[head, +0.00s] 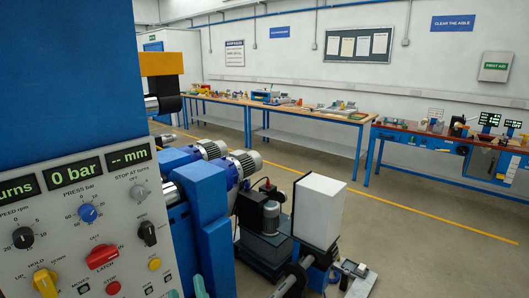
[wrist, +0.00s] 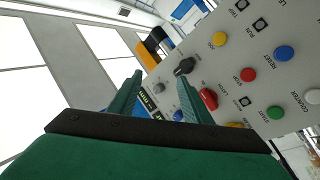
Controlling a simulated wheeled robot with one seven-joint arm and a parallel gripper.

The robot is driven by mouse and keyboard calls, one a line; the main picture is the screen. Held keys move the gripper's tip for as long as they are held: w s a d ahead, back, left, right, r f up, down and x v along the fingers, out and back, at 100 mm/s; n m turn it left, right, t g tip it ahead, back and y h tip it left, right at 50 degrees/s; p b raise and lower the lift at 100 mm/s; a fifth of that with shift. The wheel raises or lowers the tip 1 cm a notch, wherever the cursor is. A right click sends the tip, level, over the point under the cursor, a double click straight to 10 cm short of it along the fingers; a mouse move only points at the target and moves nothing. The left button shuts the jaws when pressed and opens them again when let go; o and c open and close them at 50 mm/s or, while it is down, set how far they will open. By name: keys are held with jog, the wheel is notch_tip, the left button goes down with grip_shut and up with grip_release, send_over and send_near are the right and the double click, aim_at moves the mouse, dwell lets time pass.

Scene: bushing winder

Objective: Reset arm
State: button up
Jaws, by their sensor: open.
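My gripper (wrist: 159,84) shows in the wrist view, with two green fingers standing apart and nothing between them. The winder's grey control panel (wrist: 235,75) lies beyond the fingertips and to the right, tilted in the picture. A black knob (wrist: 184,67) and a red latch knob (wrist: 208,98) are near the right finger; I cannot tell the gap to them. A blue reset button (wrist: 284,53) is farther right. In the head view the panel (head: 75,240) fills the lower left, with lit displays reading "0 bar" and "-- mm".
The blue machine body (head: 70,70) blocks the left of the head view. Motors (head: 245,162) and a white box (head: 318,210) stand right of the panel. Workbenches (head: 290,115) line the far wall. The floor beyond the yellow line (head: 420,208) is clear.

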jog(key=s+d+f+m+g+h, duration=0.1)
jog(key=s+d+f+m+h, duration=0.4)
jog(key=s+f, duration=0.6)
jog(key=s+d+f+m+g+h, duration=0.25)
jog(key=s+d+f+m, duration=0.4)
jog(key=f, duration=0.65)
jog(key=s+d+f, duration=0.1)
jog(key=s+d, duration=0.1)
jog(key=s, duration=0.5)
jog(key=s+d+f, duration=0.1)
jog(key=s+d, duration=0.2)
jog(key=s, duration=0.4)
jog(key=shift+s+f+g, duration=0.2)
jog(key=shift+g, duration=0.15)
jog(key=shift+n+h, duration=0.25)
